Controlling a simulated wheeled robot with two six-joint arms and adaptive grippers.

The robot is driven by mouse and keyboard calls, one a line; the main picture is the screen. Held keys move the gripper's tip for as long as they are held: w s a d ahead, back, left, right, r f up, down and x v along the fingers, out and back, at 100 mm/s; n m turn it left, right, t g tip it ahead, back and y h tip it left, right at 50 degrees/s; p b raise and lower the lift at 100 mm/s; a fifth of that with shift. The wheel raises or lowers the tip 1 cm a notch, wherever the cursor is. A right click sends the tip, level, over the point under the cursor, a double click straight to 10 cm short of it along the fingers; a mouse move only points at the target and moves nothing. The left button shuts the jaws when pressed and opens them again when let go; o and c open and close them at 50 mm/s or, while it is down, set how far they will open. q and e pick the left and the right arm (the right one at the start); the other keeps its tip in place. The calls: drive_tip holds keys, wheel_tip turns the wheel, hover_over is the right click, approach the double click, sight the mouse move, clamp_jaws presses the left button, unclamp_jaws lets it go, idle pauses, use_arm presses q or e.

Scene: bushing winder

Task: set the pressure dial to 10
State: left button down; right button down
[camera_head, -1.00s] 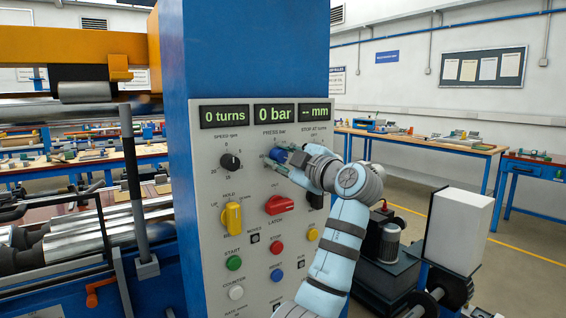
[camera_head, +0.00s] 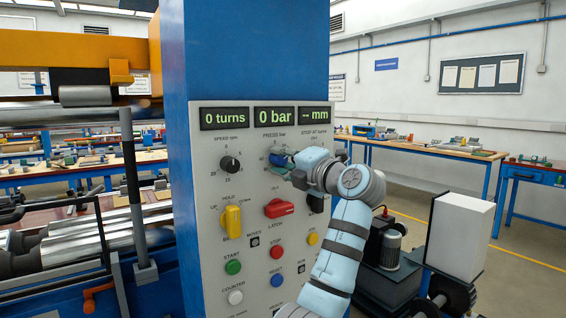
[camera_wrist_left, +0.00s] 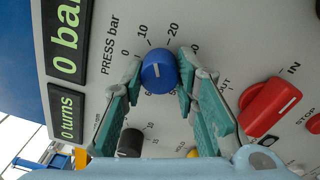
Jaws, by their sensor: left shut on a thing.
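The blue pressure dial (camera_head: 275,157) is on the grey panel under the PRESS bar label. In the left wrist view the dial (camera_wrist_left: 158,72) sits between the two green fingertips of my left gripper (camera_wrist_left: 161,77), which is shut on it. A short white mark shows on its face, near the 0 to 10 side of the scale; its exact reading is hard to tell. In the head view my left gripper (camera_head: 281,163) reaches the dial from the right and partly covers it. The pressure display (camera_head: 274,116) reads 0 bar. My right gripper is not in view.
A black speed knob (camera_head: 230,164) is left of the dial. A red latch switch (camera_head: 279,208) and a yellow hold switch (camera_head: 231,221) sit below, above several push buttons. A white box (camera_head: 461,235) stands right of my arm.

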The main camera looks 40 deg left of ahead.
use_arm(q)
drive_tip(key=shift+f+n, duration=0.2)
drive_tip(key=shift+n, duration=1)
drive_tip(key=c, duration=1.2)
unclamp_jaws()
drive_tip(key=shift+r, duration=0.1)
drive_tip(key=shift+c, duration=0.2)
drive_tip(key=shift+d, duration=0.1)
drive_tip(key=v, duration=1.2)
